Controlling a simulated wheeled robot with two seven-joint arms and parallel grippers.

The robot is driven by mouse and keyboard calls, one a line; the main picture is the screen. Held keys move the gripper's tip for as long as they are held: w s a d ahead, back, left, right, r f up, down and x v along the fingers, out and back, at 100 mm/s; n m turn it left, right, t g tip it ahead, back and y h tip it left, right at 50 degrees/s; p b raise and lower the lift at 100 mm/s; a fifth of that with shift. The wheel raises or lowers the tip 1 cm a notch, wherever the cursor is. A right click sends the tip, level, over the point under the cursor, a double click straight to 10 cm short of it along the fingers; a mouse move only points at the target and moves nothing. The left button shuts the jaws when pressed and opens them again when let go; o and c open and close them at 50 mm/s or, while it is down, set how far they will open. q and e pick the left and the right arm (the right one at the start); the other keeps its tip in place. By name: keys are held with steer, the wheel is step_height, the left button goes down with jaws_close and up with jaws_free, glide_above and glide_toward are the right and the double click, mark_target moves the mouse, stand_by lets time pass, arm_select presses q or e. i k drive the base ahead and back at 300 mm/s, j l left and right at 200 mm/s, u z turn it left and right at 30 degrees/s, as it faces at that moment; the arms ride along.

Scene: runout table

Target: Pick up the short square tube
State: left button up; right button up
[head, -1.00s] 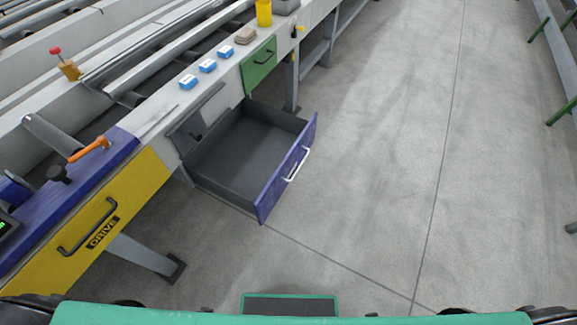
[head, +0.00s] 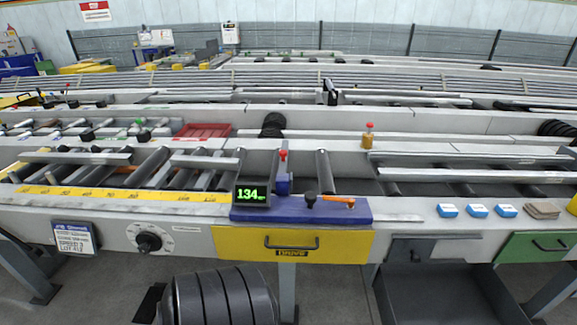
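Several pale grey bars lie on the roller table. A short one (head: 205,163) lies across the rollers left of the green-lit display, and a longer one (head: 78,157) lies further left. A long bar (head: 470,174) lies on the right section. I cannot tell for sure which is the short square tube; the short bar left of the display looks the shortest of these. Neither of my grippers shows in the head view.
The display (head: 252,195) and an orange-handled lever (head: 337,201) sit on the blue plate. Blue-white boxes (head: 477,211) stand right on the front ledge. An open grey drawer (head: 440,295) juts out below. A dark ribbed round object (head: 222,297) stands at the bottom.

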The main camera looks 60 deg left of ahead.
mark_target(176, 160)
steer(key=u, duration=2.8)
